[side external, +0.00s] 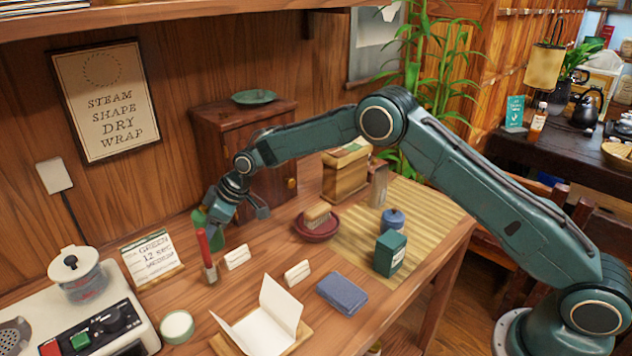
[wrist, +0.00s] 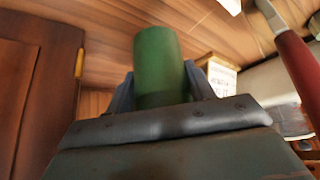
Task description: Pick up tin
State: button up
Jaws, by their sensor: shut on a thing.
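A green cylindrical tin (wrist: 157,50) stands out between the two fingers of my gripper (wrist: 160,75) in the wrist view. My gripper is shut on it, one finger on each side. In the side external view, my gripper (side external: 213,222) is at the left end of the table, and a green part of the tin (side external: 198,222) shows at its left. A separate teal square tin (side external: 389,254) stands on the bamboo mat (side external: 425,215).
A red-handled tool (side external: 203,247) stands upright close in front of my gripper; its handle (wrist: 298,68) is at right in the wrist view. A wooden cabinet (side external: 235,140) stands behind.

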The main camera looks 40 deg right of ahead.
jog(key=shift+r, duration=0.15)
jog(key=shift+s+r, duration=0.2)
jog(key=shift+r, duration=0.15)
notch_tip(320, 180, up, 11)
jog(key=shift+f, duration=0.15)
jog(key=s, duration=1.9)
jog(key=shift+s+f, duration=0.1)
jog(key=shift+s, duration=0.2)
dwell(0.4)
